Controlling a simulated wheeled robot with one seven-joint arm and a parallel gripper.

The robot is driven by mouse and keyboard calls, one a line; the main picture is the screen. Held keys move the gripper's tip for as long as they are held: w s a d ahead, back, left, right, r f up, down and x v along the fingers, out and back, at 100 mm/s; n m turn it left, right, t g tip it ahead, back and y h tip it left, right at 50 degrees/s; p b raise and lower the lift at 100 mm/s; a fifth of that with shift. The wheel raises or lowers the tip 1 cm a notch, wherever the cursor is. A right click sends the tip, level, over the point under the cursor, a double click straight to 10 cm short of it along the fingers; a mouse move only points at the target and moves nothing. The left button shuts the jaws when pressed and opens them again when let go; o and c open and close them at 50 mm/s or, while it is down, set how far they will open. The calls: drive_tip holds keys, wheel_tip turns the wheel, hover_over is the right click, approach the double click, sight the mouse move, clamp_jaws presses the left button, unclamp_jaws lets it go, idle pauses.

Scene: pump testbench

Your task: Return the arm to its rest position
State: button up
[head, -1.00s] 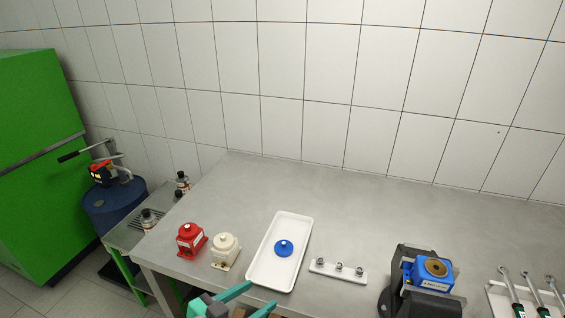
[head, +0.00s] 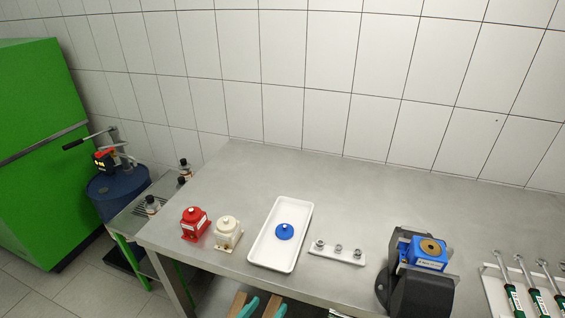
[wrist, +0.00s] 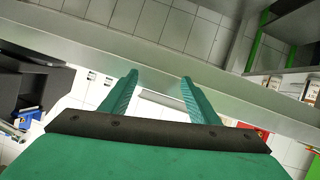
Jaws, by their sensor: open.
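My gripper (head: 262,306) shows at the bottom edge of the head view, in front of the table's front edge and below the white tray. Its two teal fingers are apart with nothing between them. In the wrist view my gripper (wrist: 160,85) also shows open and empty, with the table edge and tiles beyond its fingers. Most of my arm is out of view in the head view.
On the metal table (head: 330,172) stand a red pump (head: 194,224), a cream pump (head: 228,234), a white tray (head: 265,254) with a blue round part (head: 285,231), a small white holder (head: 325,252) and a vise (head: 420,290) with a blue pump (head: 428,253). The table's back is clear.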

drive_tip(key=s+d+f+n+y, duration=0.1)
drive_tip(key=s+f+n+y, duration=0.15)
drive_tip(key=s+f, duration=0.35)
drive_tip(key=s+d+f+n+y, duration=0.1)
drive_tip(key=s+f+n+y, duration=0.15)
drive_tip(key=s, duration=0.55)
drive_tip(key=s+d+r+m+t, duration=0.1)
drive_tip(key=s+r, duration=0.2)
drive_tip(key=s, duration=0.4)
drive_tip(key=s+d+r+m+t, duration=0.1)
drive_tip(key=s+r, duration=0.3)
drive_tip(key=s, duration=0.4)
drive_tip(key=shift+d+m+t+y, duration=0.25)
drive_tip(key=shift+m+t+y, duration=0.05)
drive_tip(key=shift+t, duration=0.3)
